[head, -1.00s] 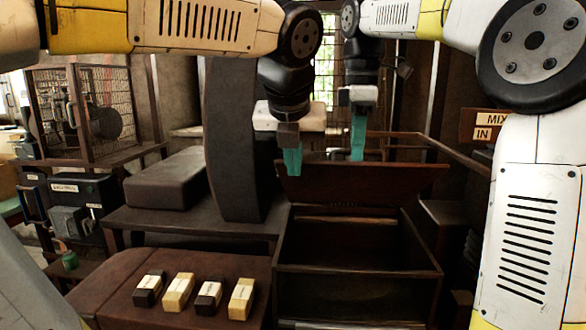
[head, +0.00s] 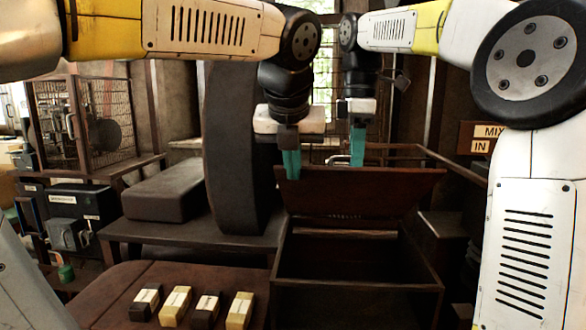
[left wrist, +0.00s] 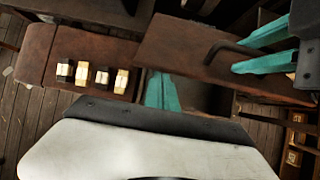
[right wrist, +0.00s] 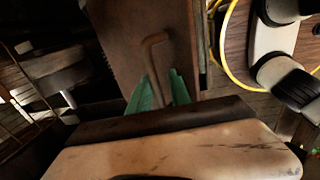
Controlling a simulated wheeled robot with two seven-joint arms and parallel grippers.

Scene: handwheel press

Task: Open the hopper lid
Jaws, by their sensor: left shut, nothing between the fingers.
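The hopper (head: 357,303) is a dark open-topped box in the head view. Its red-brown lid (head: 365,192) stands raised along the back rim, so the inside shows. My left gripper (head: 291,165) is shut and empty by the lid's left end. Its fingers also show in the left wrist view (left wrist: 160,92), beside the lid's edge. My right gripper (head: 357,148) is behind the lid. The bent dark handle (left wrist: 232,49) on the lid's outer face runs between its parted fingers; the right wrist view also shows the handle (right wrist: 156,55) there. Contact with the handle is unclear.
Several black and cream blocks (head: 190,305) lie on the brown bench left of the hopper. A dark upright wheel-like part (head: 232,150) stands near my left gripper. A sign (head: 485,138) is at the right.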

